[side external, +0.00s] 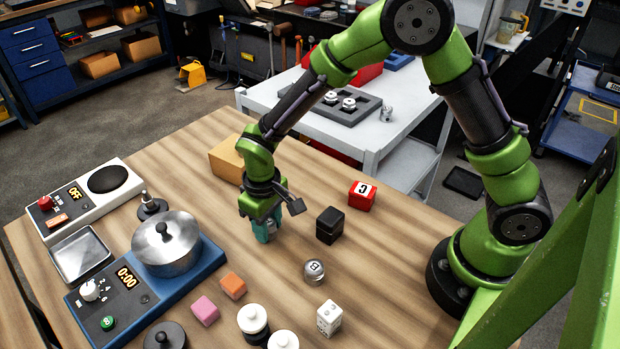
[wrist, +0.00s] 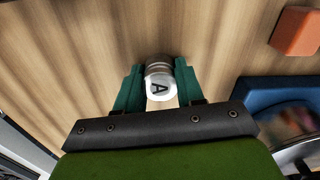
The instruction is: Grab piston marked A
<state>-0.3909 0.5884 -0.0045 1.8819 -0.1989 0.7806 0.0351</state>
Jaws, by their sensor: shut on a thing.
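In the wrist view, the piston marked A (wrist: 159,80) is a small metal cylinder with a white face that bears a black letter A. It sits between the two teal fingers of my gripper (wrist: 158,92), which are shut on it. In the side view my gripper (side external: 266,230) is low at the wooden table top, left of a black box. The piston is hidden behind the fingers there, and I cannot tell whether it touches the table.
A tan box (side external: 227,160) is behind. Orange (side external: 233,286) and pink (side external: 205,311) blocks lie in front.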

